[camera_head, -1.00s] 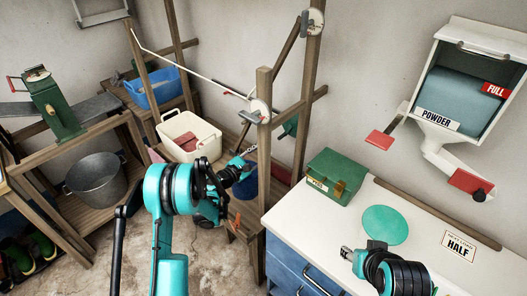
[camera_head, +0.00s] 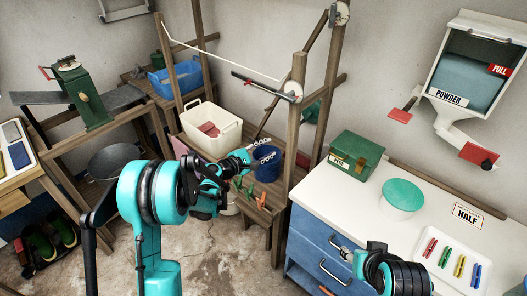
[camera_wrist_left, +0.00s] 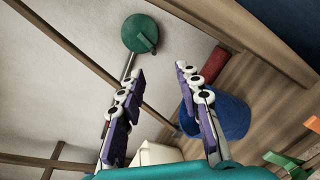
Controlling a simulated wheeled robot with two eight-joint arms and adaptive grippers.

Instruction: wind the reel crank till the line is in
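A white line (camera_head: 222,48) runs from the left post down to a pale wheel (camera_head: 292,91) on the near post. A dark green round part (camera_head: 312,110) shows partly behind the posts. In the left wrist view a green disc (camera_wrist_left: 138,32) with a small handle sits on the wall side, ahead of the fingers; it looks like the reel with its crank. My left gripper (camera_head: 272,154) is open and empty, over the blue bucket and apart from the disc. It also shows in the left wrist view (camera_wrist_left: 160,70). My right gripper (camera_head: 339,247) is by the counter front; its opening is unclear.
The wooden near post (camera_head: 294,150) stands close to my left gripper. The white counter (camera_head: 325,196) holds a green box (camera_head: 355,158).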

